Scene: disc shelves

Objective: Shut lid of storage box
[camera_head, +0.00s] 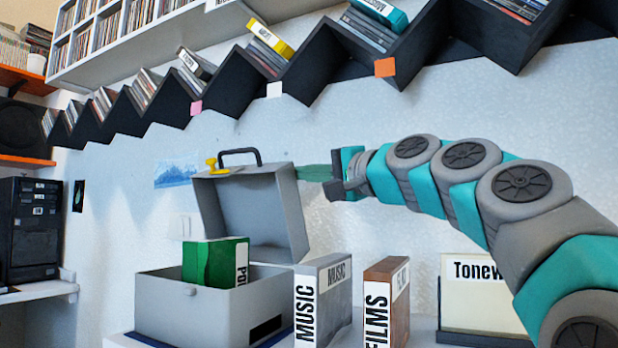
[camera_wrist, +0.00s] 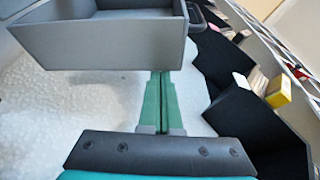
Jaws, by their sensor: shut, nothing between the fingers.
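The grey storage box (camera_head: 212,312) stands on the white surface with its lid (camera_head: 252,207) swung up and open. The lid has a black handle (camera_head: 240,152) on top and a yellow piece (camera_head: 216,166) at its upper left. A green case (camera_head: 214,264) stands inside the box. My gripper (camera_head: 303,172) is at the lid's upper right side, its green fingers together and empty. In the wrist view the closed fingers (camera_wrist: 158,92) point at the edge of the grey lid (camera_wrist: 110,49). I cannot tell whether the tips touch it.
The grey MUSIC case (camera_head: 322,300) and brown FILMS case (camera_head: 386,302) stand right of the box. A white-labelled holder (camera_head: 480,290) is farther right. A zigzag black shelf (camera_head: 320,75) with discs runs above. The wall is close behind.

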